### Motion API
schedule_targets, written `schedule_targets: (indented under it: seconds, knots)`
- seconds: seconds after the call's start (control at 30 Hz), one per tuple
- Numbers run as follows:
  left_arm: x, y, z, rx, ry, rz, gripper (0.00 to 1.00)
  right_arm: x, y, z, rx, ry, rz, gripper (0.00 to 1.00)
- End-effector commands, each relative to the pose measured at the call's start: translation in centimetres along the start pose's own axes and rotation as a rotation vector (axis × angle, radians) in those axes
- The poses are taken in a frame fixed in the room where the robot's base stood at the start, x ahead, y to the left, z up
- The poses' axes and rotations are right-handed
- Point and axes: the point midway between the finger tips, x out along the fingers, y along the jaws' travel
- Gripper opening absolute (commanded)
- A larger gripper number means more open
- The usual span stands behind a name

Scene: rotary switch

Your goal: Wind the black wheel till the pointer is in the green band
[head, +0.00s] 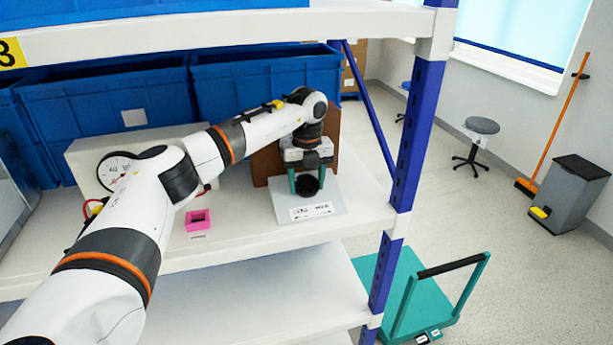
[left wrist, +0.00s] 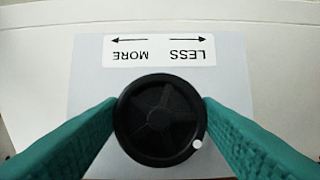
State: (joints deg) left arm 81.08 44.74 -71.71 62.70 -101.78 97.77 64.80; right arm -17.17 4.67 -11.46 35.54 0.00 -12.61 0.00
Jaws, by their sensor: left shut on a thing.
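The black wheel (head: 307,186) stands on a light grey plate (head: 328,200) on the shelf. In the left wrist view the wheel (left wrist: 160,118) is round, with a star-shaped top and a white dot at its lower right edge. My left gripper (head: 306,183) is over the wheel, its green fingers shut on opposite sides of it. A label with MORE and LESS arrows (left wrist: 158,50) lies beside the wheel, upside down in that view. A white round gauge (head: 114,171) is at the left, partly hidden by my arm. I cannot make out its pointer or a green band.
A pink square holder (head: 198,220) sits on the white shelf left of the plate. Blue bins (head: 110,105) stand behind. A brown box (head: 268,162) is close behind the wheel, and a blue shelf post (head: 411,150) rises to its right.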

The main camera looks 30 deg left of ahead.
Motion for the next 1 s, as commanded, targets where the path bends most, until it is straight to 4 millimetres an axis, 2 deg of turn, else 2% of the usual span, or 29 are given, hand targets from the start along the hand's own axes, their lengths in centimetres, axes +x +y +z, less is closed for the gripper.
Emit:
schedule_targets:
  seconds: [0.03, 0.3, 1.0]
  knots:
    - [-0.4, 0.1, 0.0, 0.040, -0.001, -0.018, 0.34, -0.7, 0.0, 0.1, 0.000, 0.000, 0.000, 0.36]
    - [-0.3, 0.1, 0.0, 0.279, 0.000, -0.112, 0.34, -2.0, 0.0, 0.2, 0.000, 0.000, 0.000, 0.36]
    - [-0.1, 0.4, 0.1, 0.899, 0.003, -0.355, 0.34, -3.4, 0.0, 0.3, 0.000, 0.000, 0.001, 0.36]
